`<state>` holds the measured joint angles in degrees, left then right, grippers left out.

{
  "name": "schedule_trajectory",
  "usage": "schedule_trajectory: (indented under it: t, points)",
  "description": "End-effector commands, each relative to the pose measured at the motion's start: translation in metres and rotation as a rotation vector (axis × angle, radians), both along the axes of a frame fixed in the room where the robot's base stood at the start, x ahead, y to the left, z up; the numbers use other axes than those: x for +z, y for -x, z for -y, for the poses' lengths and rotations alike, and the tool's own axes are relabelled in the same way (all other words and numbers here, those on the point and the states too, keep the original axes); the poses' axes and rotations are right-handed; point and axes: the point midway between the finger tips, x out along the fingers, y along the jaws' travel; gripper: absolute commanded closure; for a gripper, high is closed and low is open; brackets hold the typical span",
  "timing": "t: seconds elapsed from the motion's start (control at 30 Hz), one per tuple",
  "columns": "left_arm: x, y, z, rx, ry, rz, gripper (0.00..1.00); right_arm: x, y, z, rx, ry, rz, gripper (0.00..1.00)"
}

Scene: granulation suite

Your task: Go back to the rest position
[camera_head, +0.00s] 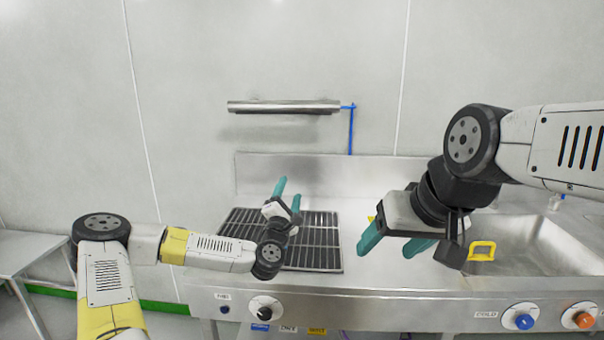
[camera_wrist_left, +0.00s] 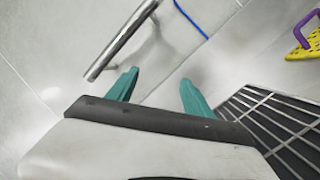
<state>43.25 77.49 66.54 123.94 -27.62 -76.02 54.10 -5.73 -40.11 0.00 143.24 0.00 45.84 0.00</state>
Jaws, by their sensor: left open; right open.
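My left gripper (camera_head: 288,190) is open and empty above the dark slatted grate in the head view. Its two teal fingers also show in the left wrist view (camera_wrist_left: 158,92), spread apart with nothing between them. My right gripper (camera_head: 388,243) hangs over the steel counter between the grate and the sink. Its teal fingers point down and left, apart, and I see nothing held between them.
A dark grate (camera_head: 325,257) lies on the steel counter (camera_head: 367,283). A metal bar (camera_head: 284,107) is fixed to the wall. Blue (camera_head: 524,322) and orange (camera_head: 585,320) knobs line the front.

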Motion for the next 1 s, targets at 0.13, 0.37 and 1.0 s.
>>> schedule_trajectory:
  t: [0.13,0.37,1.0]
  points:
    - [-0.011,0.024,0.072,-0.209,-0.393,-0.019,0.41,0.000,0.000,0.000,0.000,0.000,0.000,0.33]
    - [-0.048,0.066,0.108,-0.428,-0.957,-0.066,0.41,0.000,0.000,0.000,0.000,0.000,0.000,0.33]
    - [0.017,0.205,-0.038,-0.598,-1.965,-0.363,0.41,0.000,0.000,0.000,0.000,0.000,0.000,0.33]
